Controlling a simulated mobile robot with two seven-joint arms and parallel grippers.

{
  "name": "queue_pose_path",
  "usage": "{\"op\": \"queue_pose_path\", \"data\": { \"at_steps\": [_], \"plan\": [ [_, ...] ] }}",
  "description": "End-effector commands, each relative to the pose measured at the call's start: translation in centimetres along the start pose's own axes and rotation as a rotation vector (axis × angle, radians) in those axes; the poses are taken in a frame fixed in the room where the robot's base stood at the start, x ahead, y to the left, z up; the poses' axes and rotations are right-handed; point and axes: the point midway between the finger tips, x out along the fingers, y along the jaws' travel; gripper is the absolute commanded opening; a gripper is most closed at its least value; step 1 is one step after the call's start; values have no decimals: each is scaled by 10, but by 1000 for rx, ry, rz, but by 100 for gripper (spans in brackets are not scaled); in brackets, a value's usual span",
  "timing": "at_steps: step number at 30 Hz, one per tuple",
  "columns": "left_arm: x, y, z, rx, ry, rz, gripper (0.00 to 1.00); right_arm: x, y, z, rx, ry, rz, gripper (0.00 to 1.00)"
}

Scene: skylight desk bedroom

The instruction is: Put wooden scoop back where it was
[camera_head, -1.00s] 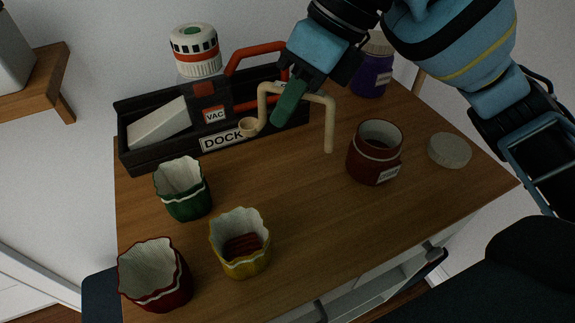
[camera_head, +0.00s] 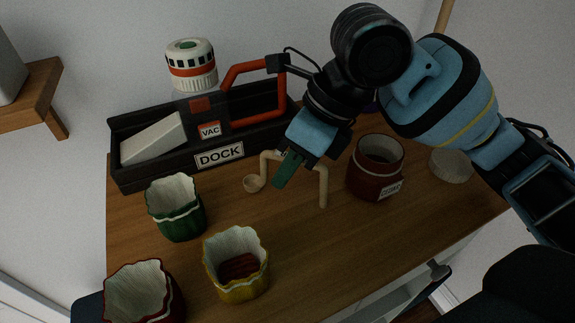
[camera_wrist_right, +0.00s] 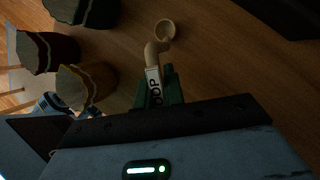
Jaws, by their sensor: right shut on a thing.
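The wooden scoop (camera_head: 323,187) is a pale bent rod with a small round bowl at its left end and a leg hanging down at its right. My right gripper (camera_head: 287,170), with green fingers, is shut on the scoop's upper middle part, over the desk to the left of the dark red canister (camera_head: 372,180). In the right wrist view the scoop (camera_wrist_right: 154,52) shows between the gripper's fingers (camera_wrist_right: 160,88), with a white label partly readable as "OOP". Whether the scoop touches the desk I cannot tell. The canister is open and labelled. My left gripper is not in view.
A black dock tray (camera_head: 150,178) with a vacuum stands behind the scoop. Green (camera_head: 178,218), yellow (camera_head: 238,285) and red (camera_head: 148,310) ruffled cups stand at the left and front. A round lid (camera_head: 450,166) lies right of the canister. Bare desk surrounds the scoop's front.

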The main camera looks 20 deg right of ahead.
Motion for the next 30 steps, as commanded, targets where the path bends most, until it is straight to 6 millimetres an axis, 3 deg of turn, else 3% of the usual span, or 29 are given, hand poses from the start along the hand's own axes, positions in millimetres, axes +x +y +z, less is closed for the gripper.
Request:
{"op": "queue_pose_path", "data": {
  "at_steps": [7, 8, 12, 23, 30],
  "plan": [
    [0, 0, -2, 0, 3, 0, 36, 2, -1, -1, 0, 0, 0, 0],
    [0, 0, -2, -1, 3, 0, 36, 2, 0, -1, 0, 0, -1, 14],
    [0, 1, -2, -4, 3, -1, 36, 2, 0, -1, 0, 0, -1, 32],
    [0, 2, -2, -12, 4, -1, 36, -2, 0, 1, -1, -1, -1, 32],
    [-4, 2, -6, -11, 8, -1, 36, -39, 0, 2, 0, -3, -3, 32]
  ]
}}
